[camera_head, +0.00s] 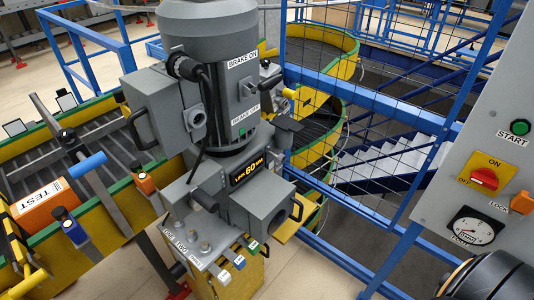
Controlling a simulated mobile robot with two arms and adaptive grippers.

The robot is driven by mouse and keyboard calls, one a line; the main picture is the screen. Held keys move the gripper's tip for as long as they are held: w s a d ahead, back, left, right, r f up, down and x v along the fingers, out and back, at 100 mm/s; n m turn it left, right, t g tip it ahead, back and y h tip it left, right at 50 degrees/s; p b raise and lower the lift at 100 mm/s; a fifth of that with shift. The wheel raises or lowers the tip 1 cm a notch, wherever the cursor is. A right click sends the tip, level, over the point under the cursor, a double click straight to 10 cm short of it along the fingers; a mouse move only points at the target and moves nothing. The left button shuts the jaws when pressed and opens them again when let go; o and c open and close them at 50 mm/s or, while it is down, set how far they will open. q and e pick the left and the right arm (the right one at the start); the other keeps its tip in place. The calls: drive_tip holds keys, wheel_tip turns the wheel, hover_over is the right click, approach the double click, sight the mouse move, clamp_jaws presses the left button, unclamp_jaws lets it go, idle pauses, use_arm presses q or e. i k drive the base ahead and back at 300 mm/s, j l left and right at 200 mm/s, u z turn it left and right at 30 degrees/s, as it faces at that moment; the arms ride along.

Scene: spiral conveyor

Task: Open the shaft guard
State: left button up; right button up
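A large grey motor unit (205,40) stands upright in the middle, labelled BRAKE ON and BRAKE OFF. A grey box (153,100) with a dark handle (141,130) sits on the motor's left. No part is labelled as the shaft guard, so I cannot tell which cover it is. Neither gripper shows; a dark rounded part at the lower right corner may be my arm.
A control panel (470,150) at right has a green START button (520,127), a red switch (484,179) and a dial (470,231). Blue mesh fencing (400,105) stands behind the motor. A conveyor (105,150) with an orange TEST box (45,203) lies left.

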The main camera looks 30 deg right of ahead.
sight(269, 199)
drive_tip(key=z, duration=0.95)
